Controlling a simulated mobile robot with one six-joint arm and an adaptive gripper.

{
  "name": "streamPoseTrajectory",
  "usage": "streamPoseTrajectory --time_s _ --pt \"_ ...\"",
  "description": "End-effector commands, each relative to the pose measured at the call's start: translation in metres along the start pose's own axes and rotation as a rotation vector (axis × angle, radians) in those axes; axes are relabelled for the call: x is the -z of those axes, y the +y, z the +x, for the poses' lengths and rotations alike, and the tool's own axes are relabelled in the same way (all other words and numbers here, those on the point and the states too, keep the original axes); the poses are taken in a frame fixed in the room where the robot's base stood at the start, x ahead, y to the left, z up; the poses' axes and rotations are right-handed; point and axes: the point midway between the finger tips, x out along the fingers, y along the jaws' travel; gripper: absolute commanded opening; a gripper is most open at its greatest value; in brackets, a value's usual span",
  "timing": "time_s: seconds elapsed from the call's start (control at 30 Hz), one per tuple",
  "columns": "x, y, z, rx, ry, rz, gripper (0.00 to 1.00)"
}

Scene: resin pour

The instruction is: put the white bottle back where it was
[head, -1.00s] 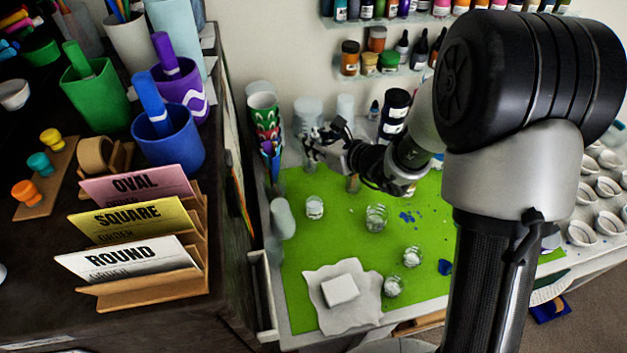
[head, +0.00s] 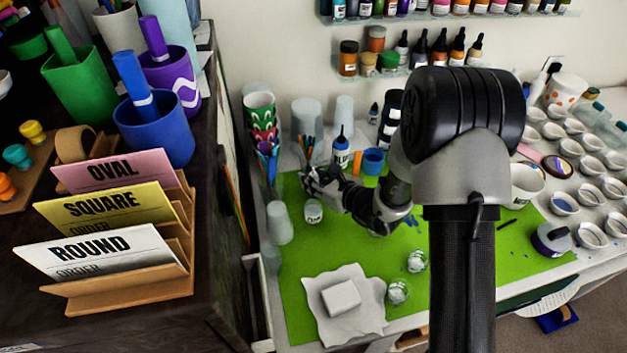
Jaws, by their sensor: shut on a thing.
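My gripper (head: 312,180) is over the back left of the green mat, fingers pointing left in the head view. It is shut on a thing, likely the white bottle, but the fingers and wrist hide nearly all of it. A small clear-and-white jar (head: 313,212) with dark marking stands on the mat just in front of the gripper. I cannot tell whether they touch. A blue-and-white dropper bottle (head: 341,150) with a dark tip stands upright behind the gripper.
The green mat (head: 300,262) bears a white block (head: 341,298) on paper and small cups (head: 397,291). A frosted cup (head: 280,222) stands at its left edge. Brushes (head: 268,160), a blue cup (head: 373,161) and a dark bottle (head: 390,118) stand near the back.

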Motion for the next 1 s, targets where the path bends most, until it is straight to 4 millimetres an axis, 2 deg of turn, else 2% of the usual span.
streamPoseTrajectory --time_s 0.2,0.23,0.33,0.73,0.87,1.0 --pt "0.004 0.000 0.002 0.000 0.001 0.000 0.08" --pt "0.004 0.000 0.001 0.000 0.001 0.000 0.26" --pt "0.003 0.000 0.001 -0.001 0.001 0.000 0.32" --pt "-0.001 0.000 -0.001 -0.001 0.001 0.000 0.33" --pt "-0.002 -0.001 -0.019 0.002 0.003 0.001 0.33" --pt "-0.002 -0.002 -0.050 0.004 0.003 0.003 0.33"
